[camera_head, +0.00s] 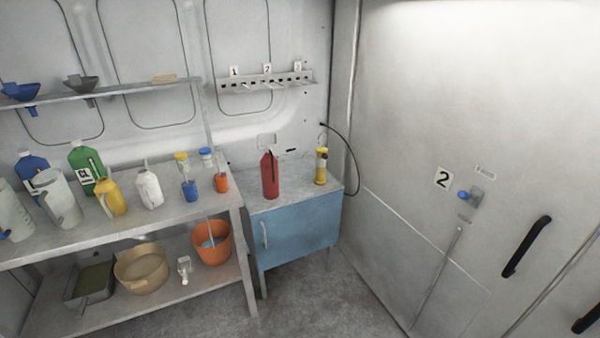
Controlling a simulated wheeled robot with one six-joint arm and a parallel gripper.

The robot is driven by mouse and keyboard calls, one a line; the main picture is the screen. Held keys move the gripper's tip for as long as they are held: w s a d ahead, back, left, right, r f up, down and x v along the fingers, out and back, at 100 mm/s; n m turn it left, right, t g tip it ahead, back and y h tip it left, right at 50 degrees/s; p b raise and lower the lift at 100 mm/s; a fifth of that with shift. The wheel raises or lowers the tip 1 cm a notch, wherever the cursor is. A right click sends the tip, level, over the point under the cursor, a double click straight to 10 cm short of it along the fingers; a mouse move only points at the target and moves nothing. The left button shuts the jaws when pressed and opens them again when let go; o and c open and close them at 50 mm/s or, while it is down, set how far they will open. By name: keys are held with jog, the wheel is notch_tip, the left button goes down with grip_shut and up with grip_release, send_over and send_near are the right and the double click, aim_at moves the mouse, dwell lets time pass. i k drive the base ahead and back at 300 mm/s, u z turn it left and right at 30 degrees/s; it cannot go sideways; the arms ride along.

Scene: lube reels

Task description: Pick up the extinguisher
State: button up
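A red extinguisher (270,175) stands upright on the grey top of a blue cabinet (300,232), near its left front part. It has a dark handle or nozzle at its top, and a thin loop shows above it. A yellow lamp-like object (321,167) stands to its right on the same top, apart from it. My gripper is not in view.
A metal shelf bench (150,225) left of the cabinet holds bottles, jugs and cups; an orange bucket (211,243) and tan basin (142,270) sit below. A numbered rack (265,80) hangs above. A large door (480,150) is at right. Floor before the cabinet is clear.

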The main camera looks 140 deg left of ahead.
aim_at(269, 166)
jog(key=u, duration=5.35)
